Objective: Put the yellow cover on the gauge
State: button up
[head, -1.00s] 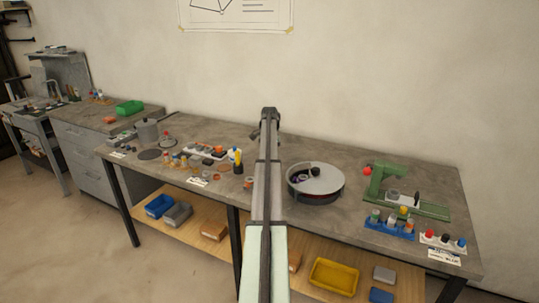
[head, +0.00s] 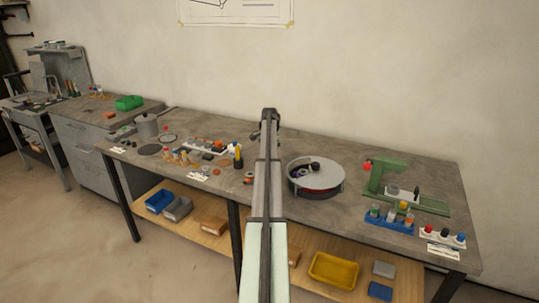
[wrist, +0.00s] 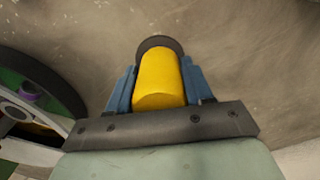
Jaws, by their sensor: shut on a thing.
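A yellow cylinder (wrist: 158,82), which looks like the yellow cover, sits between the blue fingers of my gripper (wrist: 156,88) in the wrist view. The fingers are shut on its two sides. A dark round edge (wrist: 160,42) shows past its far end; I cannot tell whether it belongs to the cover or to something behind. Grey bench top lies beyond. In the head view my own arm hides the gripper and cover. I cannot pick out the gauge with certainty in either view.
A round drum with a partly open grey lid (head: 324,170) stands right of my arm; its dark rim (wrist: 66,82) is at left in the wrist view. A green stand (head: 390,178), a blue rack (head: 388,224) and red, black and blue knobs stand further right. Small parts crowd the bench left.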

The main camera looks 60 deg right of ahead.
jog(key=shift+f, duration=0.4)
jog(key=o, duration=1.1)
jog(key=shift+o, duration=0.9)
jog(key=shift+r, duration=0.2)
jog(key=shift+r, duration=0.55)
jog(key=shift+r, duration=0.15)
jog(key=shift+r, duration=3.35)
